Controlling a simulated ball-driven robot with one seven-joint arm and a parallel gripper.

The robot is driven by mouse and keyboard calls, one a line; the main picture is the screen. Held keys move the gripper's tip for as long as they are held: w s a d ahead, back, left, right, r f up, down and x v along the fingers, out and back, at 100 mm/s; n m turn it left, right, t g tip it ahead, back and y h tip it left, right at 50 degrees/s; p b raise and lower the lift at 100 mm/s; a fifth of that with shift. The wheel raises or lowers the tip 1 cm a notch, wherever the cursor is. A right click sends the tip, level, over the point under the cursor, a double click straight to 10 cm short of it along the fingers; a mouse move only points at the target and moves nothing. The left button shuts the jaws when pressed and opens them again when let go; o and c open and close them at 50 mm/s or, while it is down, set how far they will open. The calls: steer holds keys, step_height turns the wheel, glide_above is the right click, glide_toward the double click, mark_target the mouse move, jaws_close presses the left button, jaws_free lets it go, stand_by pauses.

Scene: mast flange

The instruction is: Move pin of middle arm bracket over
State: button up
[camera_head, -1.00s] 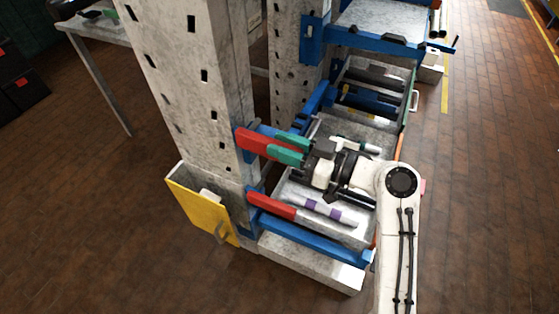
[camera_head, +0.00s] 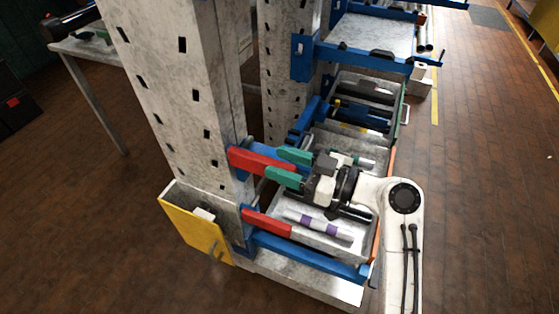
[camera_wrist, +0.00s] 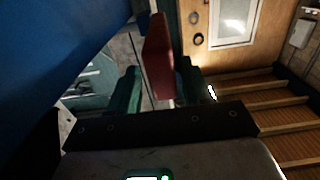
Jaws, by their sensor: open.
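The middle arm bracket (camera_head: 262,160) is a red piece at the mast end of a blue arm, on the pale slotted mast (camera_head: 185,90). My gripper (camera_head: 277,165) has green fingers and is open at the bracket's right end. In the wrist view the red bracket (camera_wrist: 157,55) stands between the two spread fingers of my gripper (camera_wrist: 160,72), with a visible gap on each side. I cannot make out the pin clearly; a thin pale strip shows beside the bracket in the wrist view.
A lower red bracket (camera_head: 267,222) sits on the lower blue arm (camera_head: 310,257). A grey tray (camera_head: 330,243) holds a white and purple cylinder (camera_head: 318,226) below my gripper. A yellow plate (camera_head: 195,228) stands at the mast foot. Upper blue arms (camera_head: 375,58) carry more trays behind.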

steer(key=v, duration=0.9)
steer(key=shift+d+b, duration=0.25)
steer(key=shift+b, duration=0.1)
